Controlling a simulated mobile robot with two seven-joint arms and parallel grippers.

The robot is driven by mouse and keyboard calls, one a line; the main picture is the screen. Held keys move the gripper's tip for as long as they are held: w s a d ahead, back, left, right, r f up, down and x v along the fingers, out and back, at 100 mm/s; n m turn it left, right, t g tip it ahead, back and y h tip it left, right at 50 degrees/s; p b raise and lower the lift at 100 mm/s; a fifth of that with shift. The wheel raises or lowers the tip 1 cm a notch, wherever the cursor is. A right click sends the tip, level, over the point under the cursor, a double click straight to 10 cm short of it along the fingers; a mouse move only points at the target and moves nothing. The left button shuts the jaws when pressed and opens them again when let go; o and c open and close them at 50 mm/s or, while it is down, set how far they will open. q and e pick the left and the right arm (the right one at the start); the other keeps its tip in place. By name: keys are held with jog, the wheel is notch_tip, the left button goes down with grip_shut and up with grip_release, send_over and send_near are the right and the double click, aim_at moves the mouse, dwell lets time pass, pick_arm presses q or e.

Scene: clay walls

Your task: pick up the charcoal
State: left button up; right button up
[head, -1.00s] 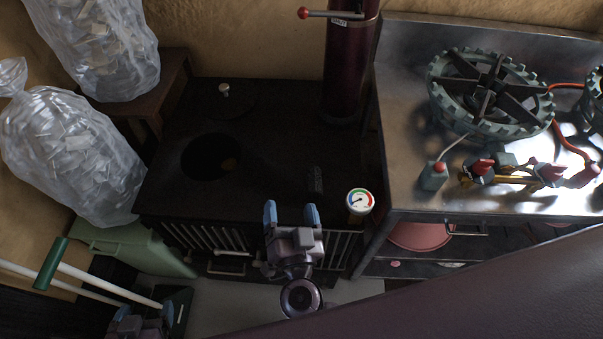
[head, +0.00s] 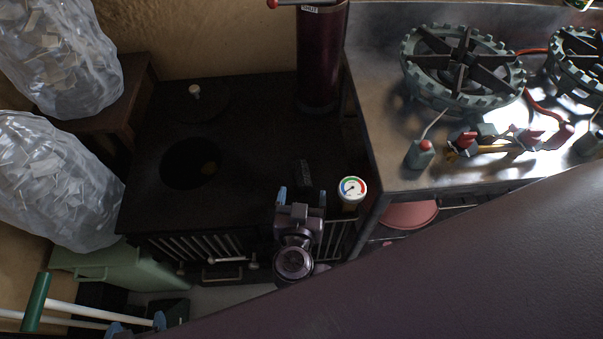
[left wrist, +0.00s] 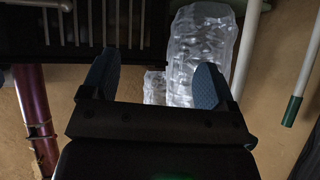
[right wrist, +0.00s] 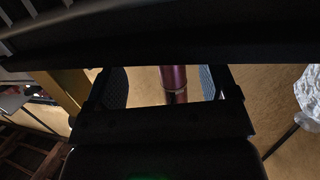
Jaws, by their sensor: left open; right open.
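A small black block (head: 302,174), which looks like the charcoal, lies on the black stove top near its front right. It is dark against dark, so its edges are hard to make out. My right gripper (head: 301,196) is open at the stove's front edge, just in front of the block. In the right wrist view the open fingers (right wrist: 172,86) have nothing held between them; the block is not discernible there. My left gripper (head: 138,325) is at the bottom left of the head view, partly cut off. The left wrist view shows its fingers (left wrist: 155,85) open and empty.
The stove (head: 150,200) has an open round hole (head: 190,170) and a purple flue pipe (head: 320,60). A gauge (head: 352,189) stands right of my right gripper. A steel counter (head: 380,110) with burners is at right. Clear bags (head: 50,190) and a green box (head: 135,270) are at left.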

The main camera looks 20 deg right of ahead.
aim_at(303, 185)
jog(key=shift+r+b+x, duration=0.1)
jog(key=shift+b+x, duration=0.15)
jog(key=shift+x, duration=1.1)
jog(key=shift+r+b+x, duration=0.15)
jog(key=shift+b+x, duration=0.1)
jog(key=shift+x, duration=1.1)
jog(key=shift+a, duration=0.1)
jog(key=c, duration=1.1)
